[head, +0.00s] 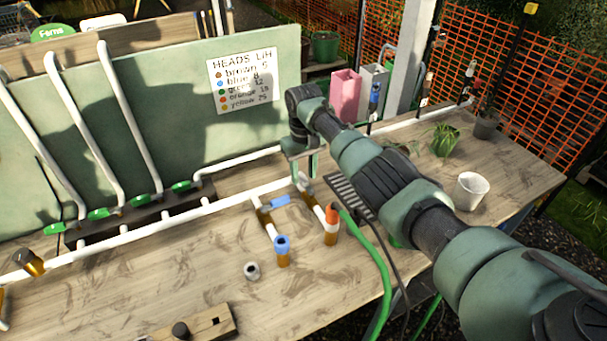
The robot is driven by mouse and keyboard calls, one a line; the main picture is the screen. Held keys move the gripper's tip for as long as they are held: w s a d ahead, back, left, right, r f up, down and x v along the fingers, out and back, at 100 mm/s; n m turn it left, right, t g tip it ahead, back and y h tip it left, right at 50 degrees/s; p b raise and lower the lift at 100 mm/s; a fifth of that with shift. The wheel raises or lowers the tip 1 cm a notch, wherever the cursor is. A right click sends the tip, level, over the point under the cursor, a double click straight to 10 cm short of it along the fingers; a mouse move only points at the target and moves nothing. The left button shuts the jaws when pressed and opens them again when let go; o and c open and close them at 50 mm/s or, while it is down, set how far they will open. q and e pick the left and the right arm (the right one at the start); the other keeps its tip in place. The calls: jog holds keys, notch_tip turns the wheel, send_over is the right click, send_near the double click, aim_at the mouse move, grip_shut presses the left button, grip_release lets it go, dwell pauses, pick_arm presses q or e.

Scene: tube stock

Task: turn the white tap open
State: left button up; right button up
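My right gripper (304,174) points down over the white pipe at the middle of the bench. Its two fingers stand apart. A small white piece, which looks like the white tap (302,181), shows at the fingertips. It sits on a brass branch of the pipe. The gripper partly hides it, and I cannot tell whether the fingers touch it or how its handle is turned. My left gripper is not in view.
Left of the gripper is a blue tap (276,202) on another branch. Below stand a blue-capped end (282,249) and an orange end (332,225) with a green hose (384,275). A white cup (471,191) is at right. A green board (170,100) stands behind.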

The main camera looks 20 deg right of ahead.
aim_at(303, 178)
notch_tip(303, 178, up, 7)
jog(key=shift+r+b, duration=0.15)
jog(key=shift+b, duration=0.55)
